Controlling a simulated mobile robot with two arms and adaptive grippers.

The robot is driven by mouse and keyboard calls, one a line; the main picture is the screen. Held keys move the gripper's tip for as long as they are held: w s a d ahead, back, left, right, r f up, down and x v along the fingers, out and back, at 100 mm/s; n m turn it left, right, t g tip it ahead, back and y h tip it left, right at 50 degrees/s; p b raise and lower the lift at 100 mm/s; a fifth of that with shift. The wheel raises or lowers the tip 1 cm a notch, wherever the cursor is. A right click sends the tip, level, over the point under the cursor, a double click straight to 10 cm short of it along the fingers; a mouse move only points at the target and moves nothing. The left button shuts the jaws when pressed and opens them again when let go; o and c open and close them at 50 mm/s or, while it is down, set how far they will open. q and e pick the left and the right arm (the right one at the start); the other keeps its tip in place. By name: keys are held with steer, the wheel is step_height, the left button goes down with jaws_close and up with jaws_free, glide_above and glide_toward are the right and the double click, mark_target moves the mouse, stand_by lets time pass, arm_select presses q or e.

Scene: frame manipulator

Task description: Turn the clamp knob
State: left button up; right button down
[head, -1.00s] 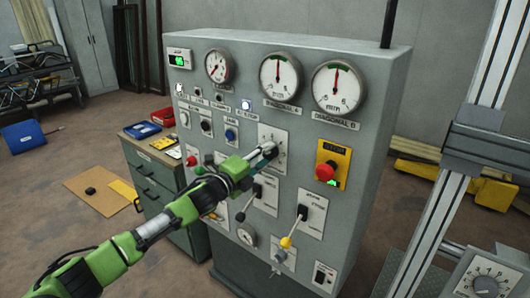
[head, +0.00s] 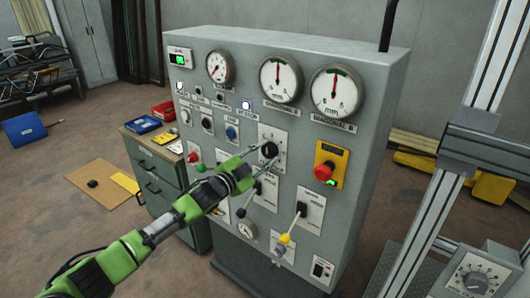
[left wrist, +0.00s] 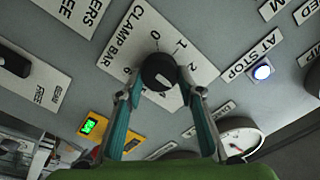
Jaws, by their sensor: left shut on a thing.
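The black clamp knob (head: 268,149) sits on a white plate on the front of the grey control panel. In the left wrist view the knob (left wrist: 159,72) stands in the middle of a plate (left wrist: 133,48) marked "CLAMP BAR" with numbers around it. My left gripper (head: 266,160) reaches it from the lower left. In the left wrist view its two teal-lined fingers (left wrist: 160,84) are shut on the knob, one on each side. A small white mark shows on the knob; I cannot tell exactly which number it points to. My right gripper is not in view.
A metal post (head: 445,150) stands at the right, and drawers (head: 160,185) at the left.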

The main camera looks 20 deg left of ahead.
arm_select(q)
steer(key=n, duration=0.4)
steer(key=shift+a+n, duration=0.1)
steer(key=shift+n, duration=0.2)
steer(key=n, duration=0.4)
steer(key=shift+n, duration=0.3)
steer(key=o, duration=1.1)
steer(key=shift+s+a+f, duration=0.1)
steer(key=shift+s, duration=0.2)
steer(key=v, duration=1.1)
steer(key=shift+s, duration=0.2)
